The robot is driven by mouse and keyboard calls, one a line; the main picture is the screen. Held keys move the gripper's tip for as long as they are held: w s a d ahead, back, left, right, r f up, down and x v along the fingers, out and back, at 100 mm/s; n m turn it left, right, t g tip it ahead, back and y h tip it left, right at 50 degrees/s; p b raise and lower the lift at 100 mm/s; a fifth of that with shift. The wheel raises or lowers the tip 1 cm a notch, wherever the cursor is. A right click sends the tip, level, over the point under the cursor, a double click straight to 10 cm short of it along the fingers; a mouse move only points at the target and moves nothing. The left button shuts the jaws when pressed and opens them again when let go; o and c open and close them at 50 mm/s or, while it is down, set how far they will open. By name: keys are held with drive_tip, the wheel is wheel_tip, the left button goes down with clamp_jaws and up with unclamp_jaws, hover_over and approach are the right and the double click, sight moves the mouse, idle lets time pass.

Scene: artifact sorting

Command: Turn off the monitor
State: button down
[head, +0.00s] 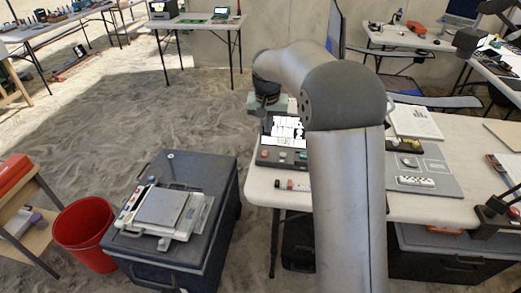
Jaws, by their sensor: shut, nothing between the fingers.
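A small dark device with a lit white screen (284,131) stands at the left end of the white table. Its front base has a reddish button (264,154) at the left and more controls to the right. A larger monitor (335,28) is seen nearly edge-on behind my arm, its face hardly visible. My arm reaches over the table, and my gripper (267,97) is above and behind the small screen, apart from the button. The gripper is shut and empty; its fingertips are small and hard to make out. My arm hides part of the table right of the screen.
The white table (430,207) also holds papers (415,122), a grey mat (438,180) and a scale marker. A dark case (150,248) with a scale-like device (163,208) stands at left, beside a red bin (84,232). Sandy floor is open behind them.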

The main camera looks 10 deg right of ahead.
hover_over(265, 155)
drive_tip(key=s, duration=0.2)
wheel_tip(265, 155, down, 2)
drive_tip(key=shift+s+a+f, duration=0.1)
drive_tip(key=shift+a, duration=0.25)
drive_tip(key=f, duration=0.4)
drive_tip(key=w+f, duration=0.1)
drive_tip(key=f, duration=0.8)
drive_tip(key=shift+w+d+f+p, duration=0.25)
drive_tip(key=shift+p, duration=0.15)
drive_tip(key=shift+f, duration=0.1)
